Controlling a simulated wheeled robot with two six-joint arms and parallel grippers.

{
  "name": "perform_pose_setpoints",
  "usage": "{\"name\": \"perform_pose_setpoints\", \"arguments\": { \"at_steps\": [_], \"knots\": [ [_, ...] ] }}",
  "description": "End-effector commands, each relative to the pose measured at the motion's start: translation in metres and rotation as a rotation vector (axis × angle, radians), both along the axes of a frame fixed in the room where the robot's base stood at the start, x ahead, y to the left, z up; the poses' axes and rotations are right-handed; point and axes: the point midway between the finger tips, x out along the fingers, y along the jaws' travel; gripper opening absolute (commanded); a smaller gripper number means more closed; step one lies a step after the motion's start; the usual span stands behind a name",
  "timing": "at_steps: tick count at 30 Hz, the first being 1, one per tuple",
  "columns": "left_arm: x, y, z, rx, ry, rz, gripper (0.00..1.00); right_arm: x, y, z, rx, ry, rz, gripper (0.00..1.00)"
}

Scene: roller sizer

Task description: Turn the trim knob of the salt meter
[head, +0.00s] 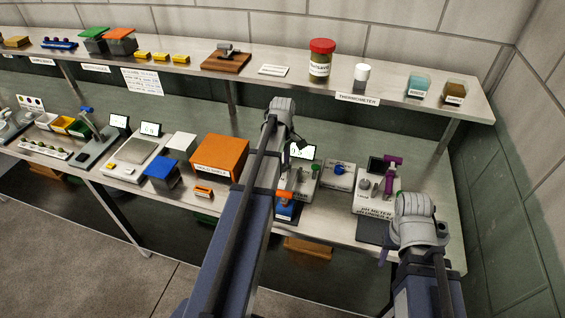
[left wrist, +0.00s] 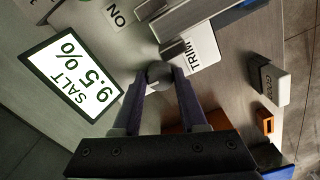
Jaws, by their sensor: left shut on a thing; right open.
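The salt meter's screen (left wrist: 72,75) reads "SALT 9.5 %" in the left wrist view, and a lit screen (head: 302,151) shows beside my left arm in the head view. The trim knob (left wrist: 158,71) is small, round and grey, beside the "TRIM" label (left wrist: 196,50). My left gripper (left wrist: 161,80) is shut on the knob, one finger on each side. In the head view my left wrist hides the knob and fingertips. My right gripper (head: 384,256) is low at the right, open, its fingers mostly hidden behind its wrist.
A white meter (head: 375,205) with a purple part (head: 392,170) stands right of my left arm. An orange box (head: 219,158) and a blue-topped box (head: 161,170) stand left of it. The shelf (head: 270,72) with jars runs above the bench.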

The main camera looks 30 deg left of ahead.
Motion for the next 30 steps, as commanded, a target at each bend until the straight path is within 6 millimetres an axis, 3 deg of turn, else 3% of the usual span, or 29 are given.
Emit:
{"name": "perform_pose_setpoints", "arguments": {
  "at_steps": [12, 25, 26, 30],
  "knots": [
    [-0.0001, 0.0000, 0.0000, 0.000, 0.000, -0.396, 0.00, 0.0000, 0.0000, 0.0000, 0.000, 0.000, 0.000, 0.50],
    [-0.0001, 0.0000, 0.0000, 0.000, 0.000, -0.452, 0.00, 0.0000, 0.0000, 0.0000, 0.000, 0.000, 0.000, 0.50],
    [-0.0001, 0.0000, 0.0000, 0.000, 0.000, -0.452, 0.44, 0.0000, 0.0000, 0.0000, 0.000, 0.000, 0.000, 0.50],
    [0.0000, 0.0000, 0.0000, 0.000, 0.000, -0.451, 0.60, 0.0000, 0.0000, 0.0000, 0.000, 0.000, 0.000, 0.50]
  ]
}}
